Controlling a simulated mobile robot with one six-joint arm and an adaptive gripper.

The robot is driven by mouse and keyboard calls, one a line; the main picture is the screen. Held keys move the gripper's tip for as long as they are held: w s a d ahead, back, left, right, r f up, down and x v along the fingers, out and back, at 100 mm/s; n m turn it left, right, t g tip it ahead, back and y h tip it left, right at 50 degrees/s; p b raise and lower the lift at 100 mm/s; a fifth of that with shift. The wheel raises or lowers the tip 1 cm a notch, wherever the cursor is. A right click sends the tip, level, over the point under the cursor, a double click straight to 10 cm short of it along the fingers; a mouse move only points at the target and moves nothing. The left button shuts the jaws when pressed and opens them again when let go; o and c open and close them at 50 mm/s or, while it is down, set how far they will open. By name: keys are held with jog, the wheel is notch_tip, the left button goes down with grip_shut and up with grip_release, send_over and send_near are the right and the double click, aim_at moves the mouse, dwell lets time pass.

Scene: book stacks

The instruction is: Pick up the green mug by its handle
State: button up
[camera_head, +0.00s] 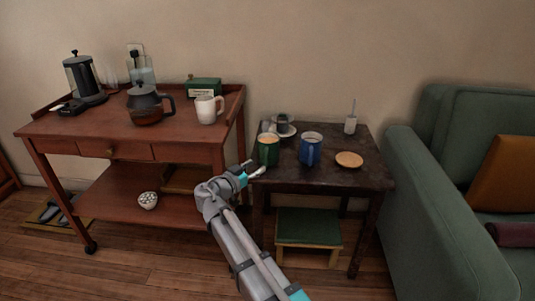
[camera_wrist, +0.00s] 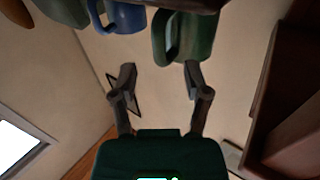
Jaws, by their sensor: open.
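The green mug (camera_head: 268,152) stands upright near the left front edge of the small dark table (camera_head: 335,172). In the wrist view, which looks upside down, the green mug (camera_wrist: 192,40) is at the top, with its handle (camera_wrist: 158,36) on the side towards the blue mug (camera_wrist: 125,17). My gripper (camera_head: 256,171) is at the table's left front edge, close to the green mug. In the wrist view my gripper (camera_wrist: 160,72) is open and empty, its fingers apart, with the mug and handle beyond the fingertips. The handle is hard to make out in the head view.
The blue mug (camera_head: 311,150) stands just right of the green one. A wooden trolley (camera_head: 90,125) stands left, a green sofa (camera_head: 430,210) right.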

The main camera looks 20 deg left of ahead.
aim_at(267, 153)
jog(key=shift+x, duration=1.9)
grip_shut()
jog(key=shift+r, duration=0.1)
